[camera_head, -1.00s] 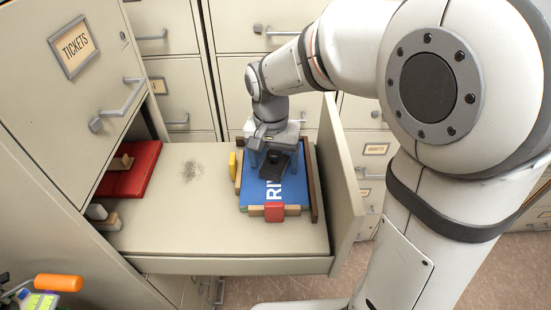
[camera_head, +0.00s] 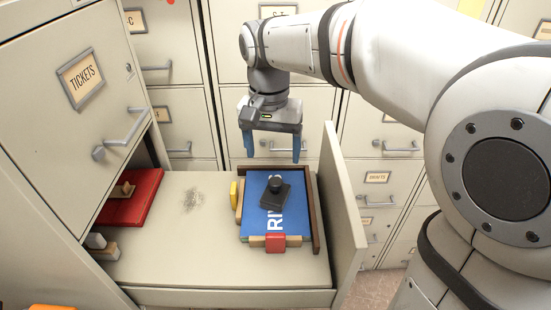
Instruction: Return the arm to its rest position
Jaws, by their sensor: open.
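My gripper (camera_head: 272,150) hangs above the far side of the open drawer with its two blue fingers spread and nothing between them. My white arm reaches to it from the right side of the view. Below and in front of the gripper, a black knobbed stamp-like object (camera_head: 275,196) rests on a blue folder or book (camera_head: 262,221) marked with white letters, partly covering them. The gripper is clear of both.
The open drawer (camera_head: 185,245) holds a brown bracket (camera_head: 317,215), a red block (camera_head: 275,242), a yellow piece (camera_head: 233,194) and a red box (camera_head: 133,200). The "TICKETS" drawer (camera_head: 60,130) is shut above left. Filing cabinets stand behind.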

